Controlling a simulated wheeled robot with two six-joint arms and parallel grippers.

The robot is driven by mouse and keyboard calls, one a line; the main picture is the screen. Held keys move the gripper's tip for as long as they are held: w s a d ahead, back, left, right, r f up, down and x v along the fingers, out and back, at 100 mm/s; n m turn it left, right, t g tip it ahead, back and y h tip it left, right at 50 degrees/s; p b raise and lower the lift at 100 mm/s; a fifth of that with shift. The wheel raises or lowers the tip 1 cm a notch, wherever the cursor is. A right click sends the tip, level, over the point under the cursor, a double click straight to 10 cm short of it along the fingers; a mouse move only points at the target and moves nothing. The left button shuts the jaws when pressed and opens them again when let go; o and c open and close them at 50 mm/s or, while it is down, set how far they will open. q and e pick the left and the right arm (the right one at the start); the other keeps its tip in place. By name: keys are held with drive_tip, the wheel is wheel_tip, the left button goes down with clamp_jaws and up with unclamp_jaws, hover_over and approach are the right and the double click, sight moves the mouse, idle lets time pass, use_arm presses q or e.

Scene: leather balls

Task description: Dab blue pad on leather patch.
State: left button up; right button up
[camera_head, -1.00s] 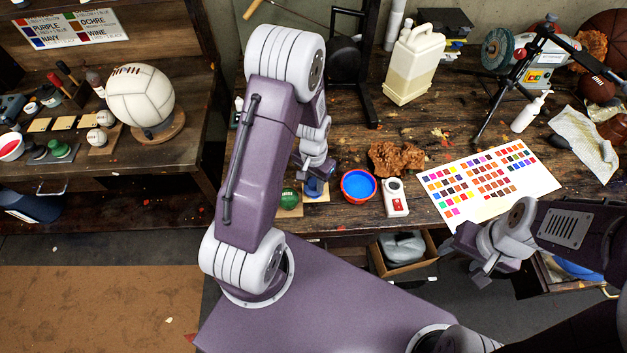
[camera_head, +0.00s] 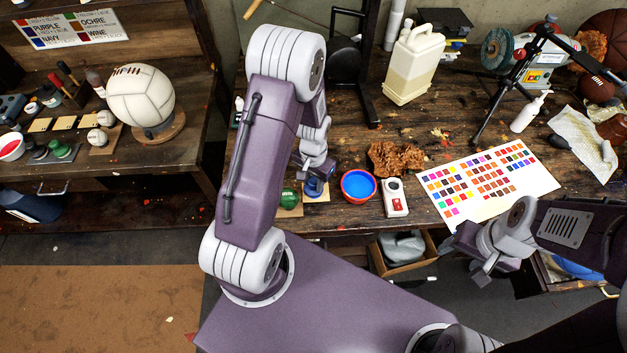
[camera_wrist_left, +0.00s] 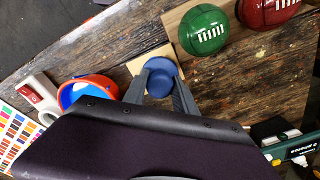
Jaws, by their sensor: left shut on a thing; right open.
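My left gripper (camera_head: 317,179) is shut on the blue pad (camera_head: 313,187), a round blue piece that shows clearly between the fingers in the left wrist view (camera_wrist_left: 160,76). The leather patch is a tan square (camera_wrist_left: 150,57) on the bench, partly hidden behind the pad. Its edge also shows in the head view (camera_head: 323,194). The pad is over the patch; I cannot tell whether they touch. My right gripper (camera_head: 482,273) is open and empty in front of the bench's front edge.
A red bowl of blue paint (camera_head: 358,187) stands right of the patch, with a white device (camera_head: 396,198) beyond it. A green ball (camera_head: 290,198) sits close on the left. A colour chart (camera_head: 490,182) lies on the right, and a brown crumpled piece (camera_head: 396,158) lies behind.

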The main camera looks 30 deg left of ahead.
use_arm(q)
wheel_tip(320, 180, up, 7)
drive_tip(key=p, duration=0.6)
drive_tip(key=shift+r, duration=0.15)
drive_tip(key=shift+f, duration=0.2)
